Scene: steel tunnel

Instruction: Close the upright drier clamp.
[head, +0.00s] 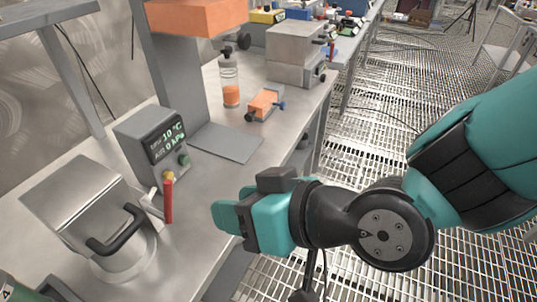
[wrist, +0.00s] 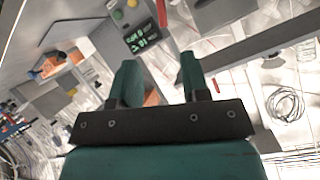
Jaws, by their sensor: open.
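A red-handled clamp (head: 168,199) stands upright at the right side of a metal drier box (head: 75,200) with a black handle. A grey control box (head: 150,145) with a lit display stands behind it, on the same bench. My gripper (head: 222,214) is to the right of the red handle, near the bench's front edge, with a gap between them. In the wrist view my gripper (wrist: 160,80) is open, with nothing visible between its teal fingers. The red handle (wrist: 162,13) shows there at the top, beside the display; its lower end is hard to make out.
A small orange device (head: 265,103) and a clear bottle with orange contents (head: 230,82) stand farther back. A flat grey plate (head: 228,142) lies clear. Grated floor (head: 400,125) is at the right.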

